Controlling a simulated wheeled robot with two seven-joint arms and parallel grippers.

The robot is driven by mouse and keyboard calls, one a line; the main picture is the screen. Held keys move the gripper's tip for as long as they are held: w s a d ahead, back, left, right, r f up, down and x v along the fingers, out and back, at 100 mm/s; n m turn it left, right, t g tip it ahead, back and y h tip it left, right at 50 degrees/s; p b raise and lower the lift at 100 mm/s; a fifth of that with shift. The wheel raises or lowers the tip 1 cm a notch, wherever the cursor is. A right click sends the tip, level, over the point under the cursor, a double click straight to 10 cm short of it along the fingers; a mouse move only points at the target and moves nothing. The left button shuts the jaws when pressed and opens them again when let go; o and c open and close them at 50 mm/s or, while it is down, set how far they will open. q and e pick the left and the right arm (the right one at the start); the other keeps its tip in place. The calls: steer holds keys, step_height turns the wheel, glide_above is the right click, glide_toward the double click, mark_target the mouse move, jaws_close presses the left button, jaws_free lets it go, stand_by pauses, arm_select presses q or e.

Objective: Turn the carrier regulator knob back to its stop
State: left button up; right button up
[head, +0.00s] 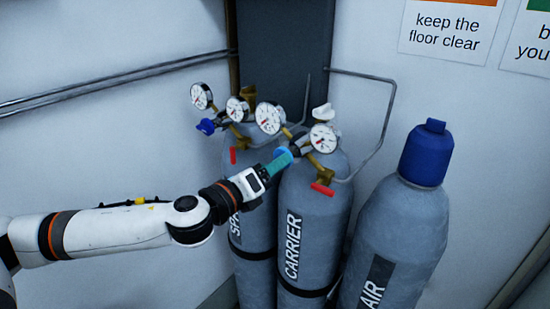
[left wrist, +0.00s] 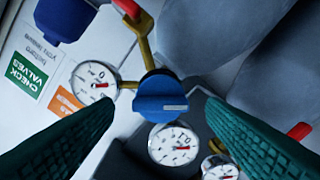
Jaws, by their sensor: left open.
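The carrier cylinder (head: 312,215) stands upright, labelled CARRIER, with a brass regulator. Its blue knob (head: 284,151) is partly hidden by my left gripper (head: 276,164) in the head view. In the left wrist view the knob (left wrist: 162,98) shows whole, with a pale mark on its face. My left gripper's green fingers (left wrist: 158,112) are open, one on each side of the knob, with visible gaps between them and it. One carrier gauge (head: 323,138) is right of the knob and another (head: 268,117) is above it. My right gripper is in neither view.
The spare cylinder (head: 240,160), with its own gauges and blue knob (head: 206,126), stands close on the left. The capped AIR cylinder (head: 400,230) stands at the right. Red levers (head: 322,189) and a bent grey pipe (head: 388,115) are near the carrier regulator.

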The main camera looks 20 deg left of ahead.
arm_select(q)
steer(key=shift+x, duration=1.1)
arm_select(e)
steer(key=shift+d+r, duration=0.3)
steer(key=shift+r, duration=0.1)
arm_select(q)
steer(key=c, duration=1)
